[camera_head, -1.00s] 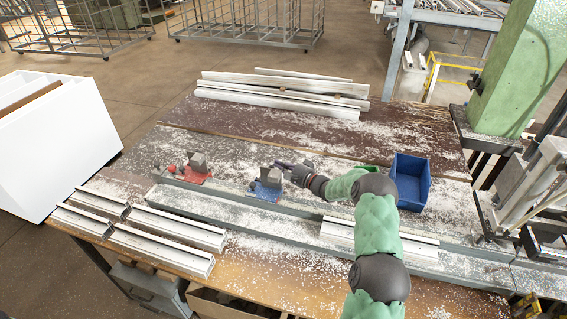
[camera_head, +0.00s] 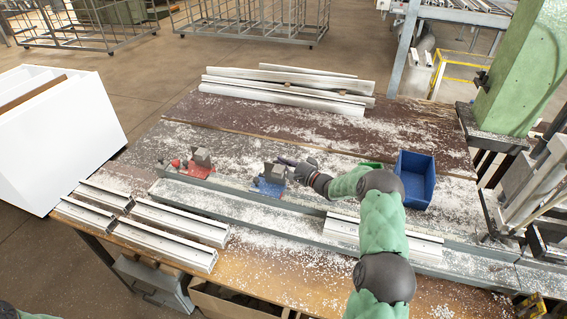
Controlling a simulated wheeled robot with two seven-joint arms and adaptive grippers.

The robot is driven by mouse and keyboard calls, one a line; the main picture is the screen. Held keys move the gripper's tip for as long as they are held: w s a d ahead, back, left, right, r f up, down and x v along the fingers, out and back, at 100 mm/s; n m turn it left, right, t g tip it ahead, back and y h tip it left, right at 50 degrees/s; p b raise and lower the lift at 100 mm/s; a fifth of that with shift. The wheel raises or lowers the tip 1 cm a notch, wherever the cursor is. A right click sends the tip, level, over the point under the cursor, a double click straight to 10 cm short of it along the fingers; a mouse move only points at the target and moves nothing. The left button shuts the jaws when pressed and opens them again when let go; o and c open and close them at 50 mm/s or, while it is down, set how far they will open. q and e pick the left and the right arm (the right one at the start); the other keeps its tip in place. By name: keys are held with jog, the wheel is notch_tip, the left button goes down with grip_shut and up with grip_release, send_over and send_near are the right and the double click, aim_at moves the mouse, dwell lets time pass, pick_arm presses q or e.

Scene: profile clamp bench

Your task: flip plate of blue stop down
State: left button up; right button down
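The blue stop (camera_head: 267,187) sits on the long grey rail across the bench, with a grey metal block or plate (camera_head: 274,172) standing on it. My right gripper (camera_head: 286,161) is at the upper right of this block, very close to it. Its dark fingers point left toward the block. Whether they touch it, and whether they are open or shut, is too small to tell. My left gripper is out of view.
A red stop (camera_head: 190,170) with a similar grey block is further left on the rail. A blue bin (camera_head: 413,181) stands right of my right forearm. White profiles (camera_head: 163,240) lie at the front left, and more (camera_head: 285,92) at the back.

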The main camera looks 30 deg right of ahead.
aim_at(276, 177)
jog(key=shift+s+a, duration=0.15)
jog(key=shift+a, duration=0.05)
jog(key=n+b, duration=0.1)
jog(key=s+a+n+b, duration=0.1)
jog(key=n+t+b, duration=0.1)
jog(key=shift+s+a+r+y, duration=0.15)
jog(key=shift+a+r+y, duration=0.1)
jog(key=shift+y, duration=0.15)
jog(key=shift+s+a+n+b, duration=0.45)
jog(key=shift+a+n+b, duration=0.1)
jog(key=shift+n, duration=0.55)
jog(key=shift+s+a+r+y, duration=0.2)
jog(key=shift+a+y, duration=0.05)
jog(key=shift+y, duration=0.15)
jog(key=shift+s+a+f, duration=0.1)
jog(key=shift+s+a, duration=0.6)
jog(key=shift+a, duration=0.1)
jog(key=shift+s+a+f+b, duration=0.4)
jog(key=shift+s+a, duration=0.2)
jog(key=shift+a, duration=0.1)
jog(key=shift+s+a+f, duration=0.6)
jog(key=shift+a+f, duration=0.05)
jog(key=shift+a, duration=0.1)
